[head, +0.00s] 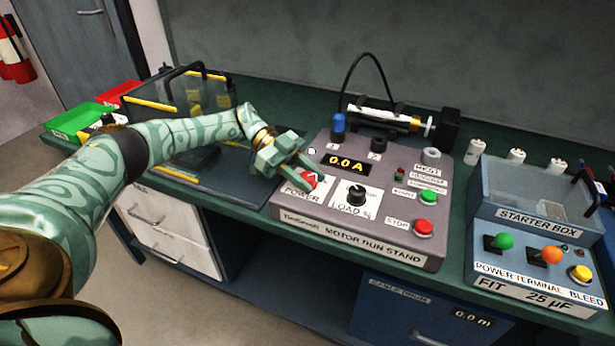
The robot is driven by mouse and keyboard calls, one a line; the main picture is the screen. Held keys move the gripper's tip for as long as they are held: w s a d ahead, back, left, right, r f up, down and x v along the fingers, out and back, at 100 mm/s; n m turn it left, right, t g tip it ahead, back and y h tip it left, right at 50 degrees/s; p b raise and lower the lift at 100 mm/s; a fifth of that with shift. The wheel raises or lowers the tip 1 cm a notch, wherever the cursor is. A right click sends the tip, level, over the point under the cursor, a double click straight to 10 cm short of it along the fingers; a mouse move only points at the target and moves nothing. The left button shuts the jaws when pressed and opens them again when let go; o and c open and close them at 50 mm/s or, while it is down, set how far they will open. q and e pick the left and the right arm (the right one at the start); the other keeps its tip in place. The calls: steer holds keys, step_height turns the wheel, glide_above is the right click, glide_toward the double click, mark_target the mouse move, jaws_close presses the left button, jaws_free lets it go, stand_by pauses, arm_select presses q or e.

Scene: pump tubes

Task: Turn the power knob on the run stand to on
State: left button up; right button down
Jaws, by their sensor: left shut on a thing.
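The motor run stand (352,240) sits on the green bench in the middle of the head view. Its red power knob (309,180) is on the left part of the panel, above the POWER label. My left gripper (310,175) reaches in from the left and is shut on the red knob. The fingers partly cover the knob, so I cannot tell its exact setting. The display (345,163) reads 0.0 A. My right gripper is not in view.
Right of the power knob are a black load knob (356,194) and a red stop button (425,226). A blue plug (338,125) stands behind the display. The starter box (535,230) stands to the right.

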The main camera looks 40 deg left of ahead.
mark_target(307, 177)
arm_select(q)
steer(key=o, duration=1)
steer(key=shift+r, duration=0.1)
steer(key=shift+r, duration=0.4)
steer(key=r+p, duration=0.1)
steer(key=r, duration=0.1)
steer(key=r+p, duration=0.1)
steer(key=r, duration=0.1)
steer(key=shift+s+d+p, duration=0.25)
steer(key=shift+s+p, duration=0.05)
steer(key=s+d+r+p, duration=0.2)
steer(key=s, duration=0.1)
steer(key=s+d+r+p, duration=0.2)
steer(key=s+r+p, duration=0.1)
steer(key=s, duration=0.1)
steer(key=s+d+r+p, duration=0.2)
steer(key=s+d+r, duration=0.1)
steer(key=s, duration=0.1)
steer(key=shift+s+p, duration=0.15)
steer(key=shift+p, duration=0.2)
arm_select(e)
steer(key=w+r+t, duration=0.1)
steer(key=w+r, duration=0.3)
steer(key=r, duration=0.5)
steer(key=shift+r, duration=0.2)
